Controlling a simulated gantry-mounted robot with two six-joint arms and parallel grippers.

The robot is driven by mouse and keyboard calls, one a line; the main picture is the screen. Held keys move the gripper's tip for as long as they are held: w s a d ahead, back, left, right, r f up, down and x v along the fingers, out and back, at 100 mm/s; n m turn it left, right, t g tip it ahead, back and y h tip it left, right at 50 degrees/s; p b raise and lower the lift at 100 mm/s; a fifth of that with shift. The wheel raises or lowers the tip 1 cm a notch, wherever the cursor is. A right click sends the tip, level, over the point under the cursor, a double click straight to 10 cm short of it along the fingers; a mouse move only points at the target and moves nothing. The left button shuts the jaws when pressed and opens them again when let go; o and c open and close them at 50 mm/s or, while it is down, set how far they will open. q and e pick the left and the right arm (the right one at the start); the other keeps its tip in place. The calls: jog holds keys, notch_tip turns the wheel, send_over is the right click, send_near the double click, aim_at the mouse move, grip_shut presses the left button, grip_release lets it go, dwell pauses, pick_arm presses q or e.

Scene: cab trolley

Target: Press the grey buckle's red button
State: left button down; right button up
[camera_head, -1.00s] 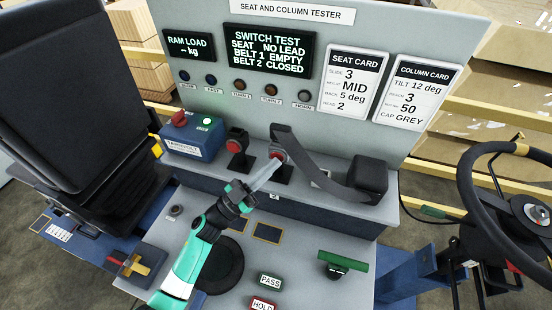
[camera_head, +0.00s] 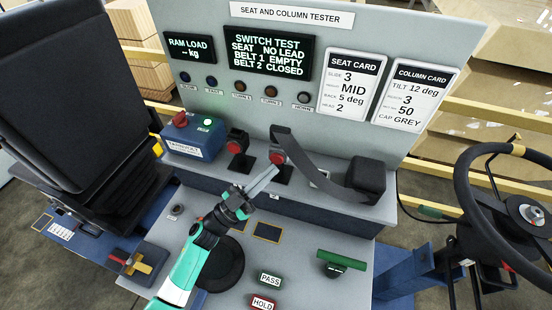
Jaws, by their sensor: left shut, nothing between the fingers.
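Two dark buckles with red buttons stand on the tester's ledge. The left buckle (camera_head: 238,142) has a red button (camera_head: 233,147) and no strap in it. The right buckle (camera_head: 283,170) has a red button (camera_head: 277,157), and a dark grey strap (camera_head: 322,176) runs from it to a black block on the right. I cannot tell from their colour which buckle is the grey one. My left gripper (camera_head: 274,172) is shut and empty, its fingertips just below the right buckle's button and seemingly apart from it. My right gripper is out of view.
The test screen (camera_head: 271,53) reads belt 1 empty, belt 2 closed. A blue box with a red knob (camera_head: 194,136) stands left of the buckles. The black block (camera_head: 366,179) bounds the right. A steering wheel (camera_head: 510,200) and seat (camera_head: 70,90) flank the bench.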

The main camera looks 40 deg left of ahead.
pick_arm(q)
jog(key=s, duration=0.1)
jog(key=s+d+p, duration=0.1)
jog(key=s, duration=0.1)
jog(key=s+d+p, duration=0.1)
jog(key=shift+s+d, duration=0.1)
jog(key=shift+s, duration=0.1)
dwell(0.8)
